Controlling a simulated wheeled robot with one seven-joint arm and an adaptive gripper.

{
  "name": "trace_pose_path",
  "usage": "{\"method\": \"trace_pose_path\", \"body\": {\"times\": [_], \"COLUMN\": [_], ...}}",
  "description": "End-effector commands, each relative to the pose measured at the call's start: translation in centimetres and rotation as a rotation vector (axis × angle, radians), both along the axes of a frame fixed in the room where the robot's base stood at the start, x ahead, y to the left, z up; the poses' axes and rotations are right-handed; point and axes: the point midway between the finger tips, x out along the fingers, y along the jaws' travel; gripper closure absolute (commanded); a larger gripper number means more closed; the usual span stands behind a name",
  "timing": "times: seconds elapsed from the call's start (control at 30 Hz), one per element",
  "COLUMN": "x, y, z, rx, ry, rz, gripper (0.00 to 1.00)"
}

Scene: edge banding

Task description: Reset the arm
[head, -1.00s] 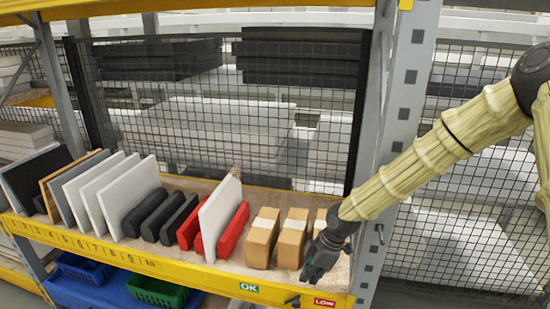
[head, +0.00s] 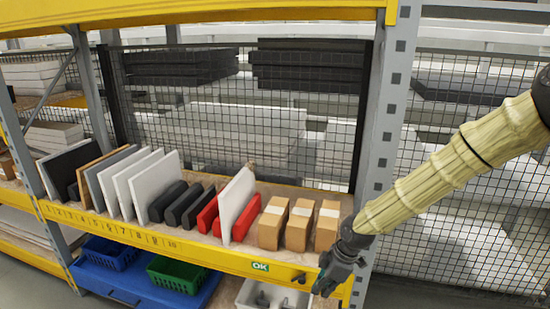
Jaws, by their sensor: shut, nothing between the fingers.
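My arm comes in from the right in a pale ribbed sleeve, and my gripper (head: 325,284) is at its lower left end. The dark gripper hangs in front of the right end of the yellow shelf beam (head: 200,259), close to the grey upright post (head: 383,130). Its fingers are shut with nothing between them. It hides part of the beam's right end.
The shelf holds white panels (head: 152,186), a dark panel (head: 68,170), black blocks (head: 185,205), red blocks (head: 245,218) and brown boxes (head: 299,225). Blue (head: 112,255) and green (head: 177,272) bins and a white bin (head: 262,296) stand below. Mesh fencing (head: 450,220) is behind my arm.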

Motion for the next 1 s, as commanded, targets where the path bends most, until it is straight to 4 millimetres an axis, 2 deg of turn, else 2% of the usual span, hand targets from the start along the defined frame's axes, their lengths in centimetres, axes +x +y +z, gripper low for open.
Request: {"method": "trace_pose_path", "body": {"times": [0.37,0.57,0.67,0.77,0.9,1.0], "x": [-4.0,-7.8,-10.7,-14.8,-21.3,-25.9], "y": [2.2,2.3,2.2,1.7,-0.2,-2.2], "z": [-5.5,-9.7,-12.6,-16.2,-20.7,-23.2], "rx": [0.032,0.044,0.042,0.029,-0.019,-0.068], "ry": [0.092,0.164,0.213,0.270,0.332,0.348], "rz": [-0.146,-0.298,-0.410,-0.571,-0.838,-1.026], "gripper": [1.00,1.00,1.00,1.00,1.00,1.00]}}
